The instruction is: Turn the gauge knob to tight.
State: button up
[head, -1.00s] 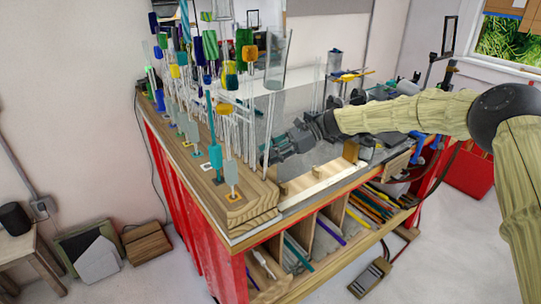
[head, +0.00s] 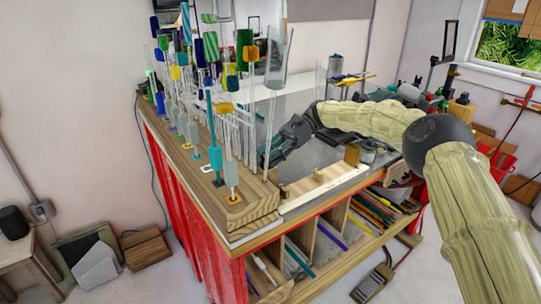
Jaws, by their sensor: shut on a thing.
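My gripper (head: 275,157) is dark grey and sits at the right side of the rod rack, low behind a tall clear rod. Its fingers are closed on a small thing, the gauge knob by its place. The knob itself is hidden by the fingers and the rods, and I cannot read its setting. My pale arm comes in from the right above the bench.
The wooden rack (head: 236,212) holds many upright clear rods with coloured heads close to the left of my gripper. A wooden strip (head: 318,186) runs along the bench's front edge. Tools and clamps crowd the bench to the right. Shelf bays with coloured rods lie below.

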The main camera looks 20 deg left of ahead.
jog(key=o, duration=0.7)
jog(key=v, duration=0.7)
jog(key=shift+w, duration=0.15)
jog(key=shift+d+r, duration=0.1)
jog(key=shift+d, duration=0.1)
